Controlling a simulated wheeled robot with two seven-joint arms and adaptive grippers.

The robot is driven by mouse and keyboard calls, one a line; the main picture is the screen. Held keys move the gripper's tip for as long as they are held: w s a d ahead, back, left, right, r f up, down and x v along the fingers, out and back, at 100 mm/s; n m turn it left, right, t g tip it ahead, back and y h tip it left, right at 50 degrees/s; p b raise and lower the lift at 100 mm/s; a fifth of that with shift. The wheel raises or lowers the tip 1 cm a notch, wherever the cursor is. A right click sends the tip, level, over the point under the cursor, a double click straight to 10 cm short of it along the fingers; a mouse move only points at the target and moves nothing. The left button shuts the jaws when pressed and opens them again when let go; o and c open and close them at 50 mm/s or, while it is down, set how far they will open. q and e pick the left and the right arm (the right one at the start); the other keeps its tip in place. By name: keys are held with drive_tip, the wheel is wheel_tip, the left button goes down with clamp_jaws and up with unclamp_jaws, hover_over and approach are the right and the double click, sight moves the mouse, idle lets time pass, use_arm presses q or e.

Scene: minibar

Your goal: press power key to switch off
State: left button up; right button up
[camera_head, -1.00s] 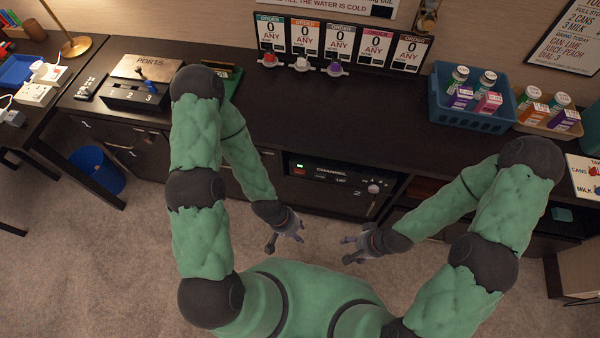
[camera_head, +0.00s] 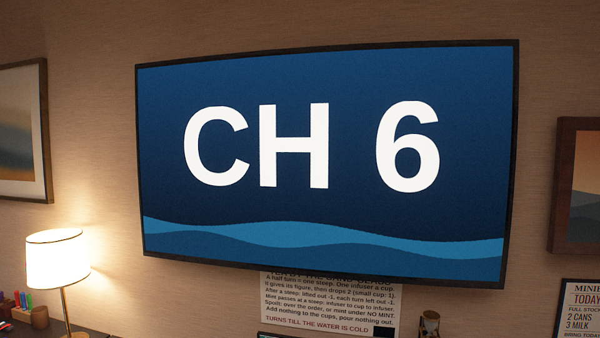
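A wall-mounted screen (camera_head: 320,235) fills the middle of the head view. It is lit and shows "CH 6" in large white letters on blue, with lighter blue waves below. The power key and the channel panel are outside this view. Neither of my grippers is in view now.
A lit table lamp (camera_head: 56,262) stands at the lower left, near pens (camera_head: 22,299) in a holder. A printed notice (camera_head: 328,302) hangs under the screen, and a minibar list (camera_head: 580,310) hangs at lower right. Framed pictures (camera_head: 25,130) flank the screen.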

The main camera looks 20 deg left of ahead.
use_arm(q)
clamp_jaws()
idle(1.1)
